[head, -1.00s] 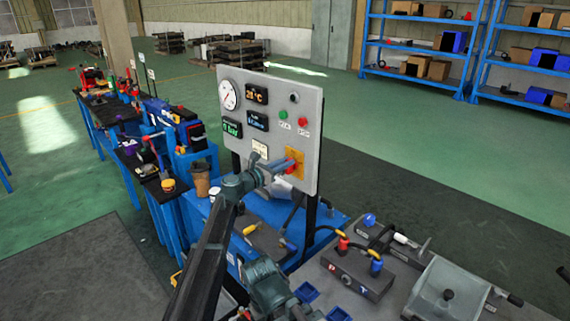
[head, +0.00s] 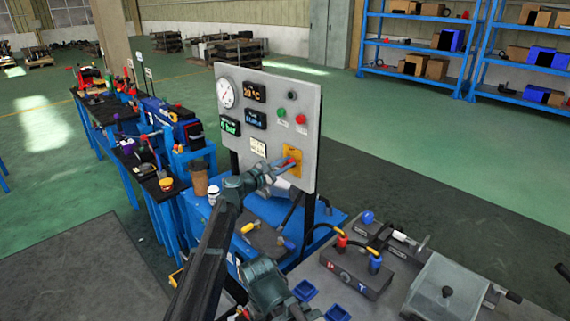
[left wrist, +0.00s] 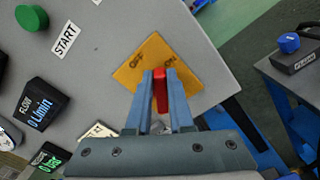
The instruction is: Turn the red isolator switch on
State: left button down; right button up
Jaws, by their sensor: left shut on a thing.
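The red isolator switch (left wrist: 161,90) has a red handle on a yellow plate (left wrist: 183,82) marked OFF and ON. In the head view the yellow plate (head: 291,171) sits at the lower right of the grey upright panel (head: 268,92). My left gripper (left wrist: 161,76) is shut on the red handle, one blue finger on each side of it. In the head view my left gripper (head: 287,166) reaches the plate from the left and covers most of the handle. The handle's exact angle is hard to tell. My right gripper is not clearly seen.
The panel also carries a dial gauge (head: 227,93), several displays, a green button (head: 281,112) and a red button (head: 301,119). Below right stands a grey bench with a dark connector box (head: 356,277) and a clear cover (head: 446,285). Open floor lies behind the panel.

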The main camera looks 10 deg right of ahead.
pick_arm(q)
jog(key=m, duration=0.3)
jog(key=f+m+b, duration=0.1)
jog(key=m, duration=0.1)
jog(key=shift+s+d+m, duration=0.2)
jog(key=shift+s+m, duration=0.1)
jog(key=shift+s, duration=0.1)
jog(key=m, duration=0.2)
jog(key=f+m, duration=0.1)
jog(key=m, duration=0.1)
jog(key=shift+s+m+b, duration=0.1)
jog(key=shift+m+b, duration=0.2)
jog(key=shift+b, duration=0.1)
jog(key=shift+m, duration=0.3)
jog(key=c, duration=0.8)
grip_release()
jog(key=v, duration=1.3)
jog(key=shift+s+a, duration=0.2)
jog(key=shift+a, duration=0.15)
jog(key=shift+s+f, duration=0.1)
